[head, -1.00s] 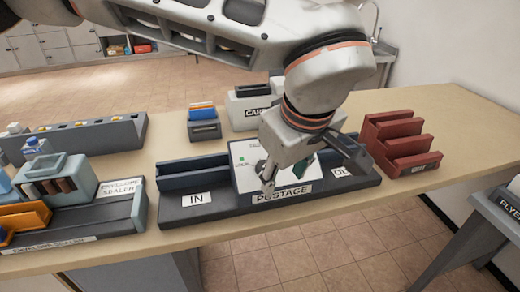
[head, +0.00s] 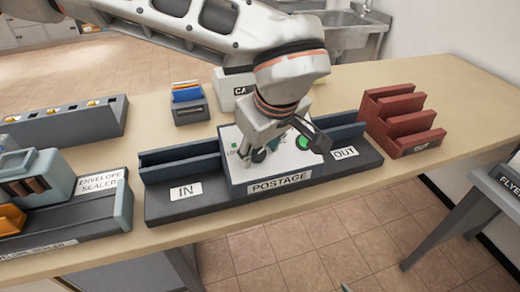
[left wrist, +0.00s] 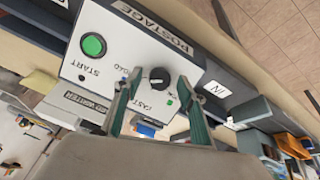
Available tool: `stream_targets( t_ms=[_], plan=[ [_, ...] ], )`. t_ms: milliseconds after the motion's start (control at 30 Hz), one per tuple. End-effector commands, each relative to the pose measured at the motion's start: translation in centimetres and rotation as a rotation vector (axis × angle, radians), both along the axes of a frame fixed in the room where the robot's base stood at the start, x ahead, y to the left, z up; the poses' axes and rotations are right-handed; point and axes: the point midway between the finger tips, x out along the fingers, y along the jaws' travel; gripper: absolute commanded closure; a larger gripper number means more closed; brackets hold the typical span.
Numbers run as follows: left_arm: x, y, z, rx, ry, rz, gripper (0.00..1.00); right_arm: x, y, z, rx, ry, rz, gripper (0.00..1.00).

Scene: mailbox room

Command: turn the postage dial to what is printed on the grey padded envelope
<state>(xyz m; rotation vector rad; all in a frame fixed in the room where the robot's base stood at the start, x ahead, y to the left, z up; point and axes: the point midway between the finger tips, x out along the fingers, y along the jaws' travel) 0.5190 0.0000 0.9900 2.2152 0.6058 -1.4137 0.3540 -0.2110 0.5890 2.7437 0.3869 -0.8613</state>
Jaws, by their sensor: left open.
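The white postage machine (head: 236,165) stands on the counter with POSTAGE on its front edge. Its black dial (left wrist: 160,77) shows in the left wrist view, with small printed words around it, one reading FAST; the rest are hard to read. A small green light (left wrist: 169,102) shows by one word. My left gripper (left wrist: 159,84) is open over the panel, one finger on each side of the dial; I cannot tell whether they touch it. In the head view my left gripper (head: 284,153) hides the dial. The grey padded envelope and my right gripper are not in view.
A round green START button (left wrist: 93,44) is on the same panel. The IN tray (head: 180,168) and OUT tray (head: 350,140) flank the machine. A red rack (head: 400,120) stands right, the envelope sealer (head: 100,205) left.

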Motion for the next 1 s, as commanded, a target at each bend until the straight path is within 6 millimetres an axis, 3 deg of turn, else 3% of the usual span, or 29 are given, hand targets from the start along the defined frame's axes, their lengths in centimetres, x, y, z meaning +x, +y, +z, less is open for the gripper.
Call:
stream_targets(
  t_ms=[333, 500, 1000],
  plan=[
    [0.2, 0.06, -0.38, -0.001, -0.002, 0.001, 0.59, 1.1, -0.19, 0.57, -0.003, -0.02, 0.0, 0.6],
    [0.2, 0.06, -0.38, -0.001, -0.001, 0.001, 0.98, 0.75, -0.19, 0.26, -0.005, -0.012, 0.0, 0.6],
    [0.15, 0.09, -0.4, -0.054, -0.017, 0.084, 0.98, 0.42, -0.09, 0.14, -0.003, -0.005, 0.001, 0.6]
  ],
)
